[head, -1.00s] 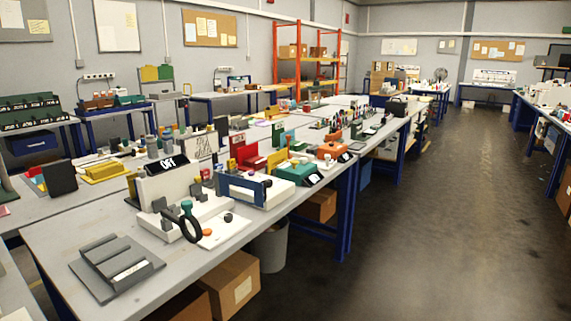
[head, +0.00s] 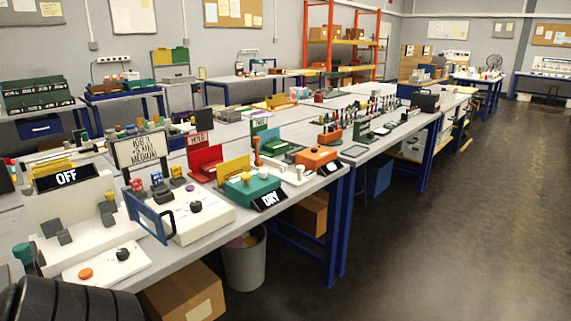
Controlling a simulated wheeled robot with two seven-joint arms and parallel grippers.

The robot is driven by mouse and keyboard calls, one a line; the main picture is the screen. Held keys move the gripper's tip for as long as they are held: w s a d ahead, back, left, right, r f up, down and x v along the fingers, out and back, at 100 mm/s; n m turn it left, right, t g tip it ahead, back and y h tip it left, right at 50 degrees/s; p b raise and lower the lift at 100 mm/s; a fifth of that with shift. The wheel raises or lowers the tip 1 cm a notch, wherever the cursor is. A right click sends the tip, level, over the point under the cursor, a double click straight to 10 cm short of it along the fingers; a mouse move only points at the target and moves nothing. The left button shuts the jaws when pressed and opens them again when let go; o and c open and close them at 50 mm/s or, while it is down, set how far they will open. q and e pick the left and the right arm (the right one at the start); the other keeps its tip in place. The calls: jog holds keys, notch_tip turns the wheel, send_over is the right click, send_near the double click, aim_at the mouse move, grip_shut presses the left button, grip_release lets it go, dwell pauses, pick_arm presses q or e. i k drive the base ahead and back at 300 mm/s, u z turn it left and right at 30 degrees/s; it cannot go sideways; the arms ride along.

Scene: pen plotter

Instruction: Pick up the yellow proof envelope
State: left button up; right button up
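I cannot identify the yellow proof envelope with certainty. An upright yellow panel (head: 234,168) stands behind a teal device (head: 248,190) with a "DRY" display, on the near bench. A red stand (head: 205,160) with a "HOLD" sign is just behind and to the left of it. Neither of my grippers can be made out. A dark ribbed shape (head: 75,298) at the bottom left corner looks like part of my own arm.
The near bench (head: 190,250) runs along the left, crowded with a white device (head: 75,215) showing "OFF", a blue frame (head: 150,217) and an orange device (head: 316,159). A bin (head: 244,262) and cardboard box (head: 185,295) sit below. The floor (head: 430,240) at right is clear.

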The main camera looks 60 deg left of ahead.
aim_at(227, 170)
jog(key=u, duration=0.6)
jog(key=i, duration=1.1)
jog(key=u, duration=1.15)
